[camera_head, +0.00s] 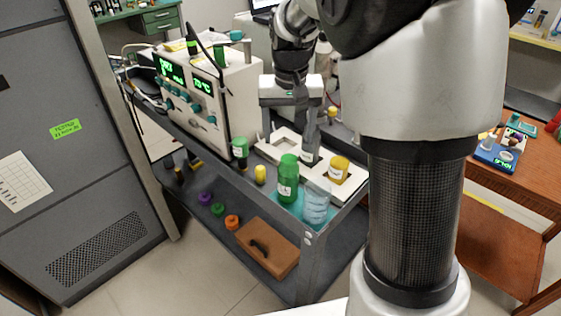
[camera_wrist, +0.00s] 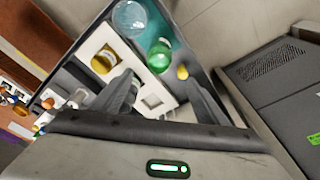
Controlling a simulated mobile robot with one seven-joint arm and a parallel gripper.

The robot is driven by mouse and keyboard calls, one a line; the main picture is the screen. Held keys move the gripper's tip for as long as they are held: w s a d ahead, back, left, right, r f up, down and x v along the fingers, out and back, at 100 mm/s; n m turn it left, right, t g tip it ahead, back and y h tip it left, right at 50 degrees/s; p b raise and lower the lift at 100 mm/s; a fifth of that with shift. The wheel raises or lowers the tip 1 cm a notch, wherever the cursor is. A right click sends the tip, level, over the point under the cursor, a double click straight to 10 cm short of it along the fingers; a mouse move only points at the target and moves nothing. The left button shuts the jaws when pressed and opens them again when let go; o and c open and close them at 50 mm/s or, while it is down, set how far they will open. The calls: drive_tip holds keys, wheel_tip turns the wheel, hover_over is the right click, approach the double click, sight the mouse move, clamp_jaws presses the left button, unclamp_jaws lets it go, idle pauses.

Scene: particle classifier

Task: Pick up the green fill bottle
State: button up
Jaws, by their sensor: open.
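The green bottle (camera_head: 288,180) with a white label stands upright at the front of the cart, beside a clear jar (camera_head: 317,203). In the wrist view the green bottle (camera_wrist: 158,57) shows from above, just beyond my fingertips. My gripper (camera_head: 289,132) is open and points down over the white tray, behind and above the green bottle, apart from it. In the wrist view nothing shows held between the fingers of my gripper (camera_wrist: 160,80). A second, smaller green-topped bottle (camera_head: 240,151) stands farther left, by the instrument.
A white tray (camera_head: 268,150) holds a yellow bottle (camera_head: 339,168). A grey labelled shape (camera_head: 310,150) rises beside my right finger. A small yellow bottle (camera_head: 260,174) stands left of the green bottle. The instrument box (camera_head: 225,105) stands behind left. A brown box (camera_head: 267,248) lies on the lower shelf.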

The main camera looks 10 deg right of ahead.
sight(288, 158)
drive_tip(key=f, duration=0.3)
drive_tip(key=w+f+b, duration=0.1)
drive_tip(key=f, duration=0.6)
drive_tip(key=shift+w+d, duration=0.15)
drive_tip(key=shift+w, duration=0.05)
wheel_tip(288, 158, down, 5)
drive_tip(key=shift+d+f+b, duration=0.1)
drive_tip(key=shift+d+b, duration=0.05)
drive_tip(key=shift+b, duration=0.6)
drive_tip(key=c, duration=1.4)
